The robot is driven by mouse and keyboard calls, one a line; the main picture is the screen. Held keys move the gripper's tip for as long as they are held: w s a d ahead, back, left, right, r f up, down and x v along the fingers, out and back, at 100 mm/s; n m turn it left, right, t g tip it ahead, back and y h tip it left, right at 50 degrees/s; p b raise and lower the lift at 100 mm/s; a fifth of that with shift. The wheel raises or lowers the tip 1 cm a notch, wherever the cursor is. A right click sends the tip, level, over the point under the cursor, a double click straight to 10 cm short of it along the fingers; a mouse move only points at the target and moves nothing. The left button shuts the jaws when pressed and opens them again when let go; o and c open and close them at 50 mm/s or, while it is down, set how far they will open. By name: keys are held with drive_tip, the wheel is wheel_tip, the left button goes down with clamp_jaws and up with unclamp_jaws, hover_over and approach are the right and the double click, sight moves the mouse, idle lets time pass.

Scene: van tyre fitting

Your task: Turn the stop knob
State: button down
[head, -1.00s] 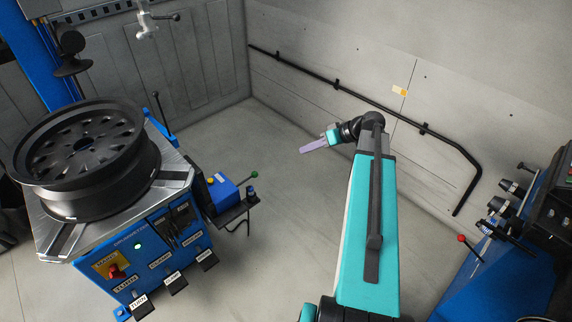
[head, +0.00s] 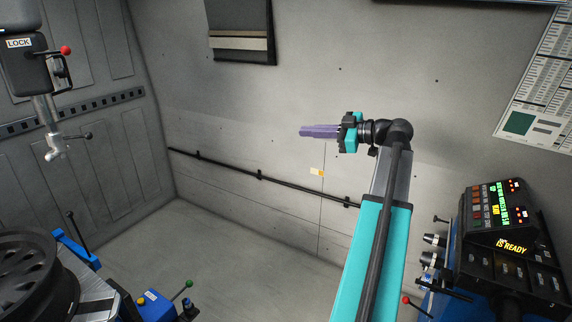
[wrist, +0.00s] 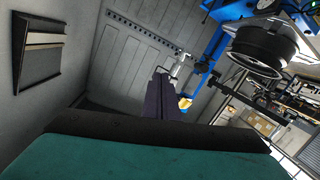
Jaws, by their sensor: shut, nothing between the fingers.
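My gripper (head: 303,131) is in the air in front of the grey wall in the head view, pointing left. Its purple fingers are together and hold nothing. In the wrist view the dark fingers (wrist: 158,95) point away towards the far wall. I cannot make out the stop knob in either current view. The tyre machine's rim (head: 38,277) and part of its table show at the lower left of the head view, and its front panel is out of frame. The machine's rim (wrist: 264,48) also shows at the upper right of the wrist view, well beyond the fingers.
A balancer with a lit display (head: 510,247) stands at the right. A lock head with a red knob (head: 66,50) hangs at the upper left. A black rail (head: 260,176) runs along the wall. The floor (head: 240,255) between the machines is clear.

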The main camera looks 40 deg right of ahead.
drive_tip(key=s+d+r+n+t, duration=0.1)
drive_tip(key=s+r+n, duration=0.1)
drive_tip(key=s+r, duration=0.3)
drive_tip(key=s+d+r+n+t, duration=0.1)
drive_tip(key=s+r, duration=0.3)
drive_tip(key=r, duration=0.6)
drive_tip(key=shift+s+r+n+p, duration=0.2)
drive_tip(key=shift+s+n+p, duration=0.2)
drive_tip(key=c, duration=2.5)
unclamp_jaws()
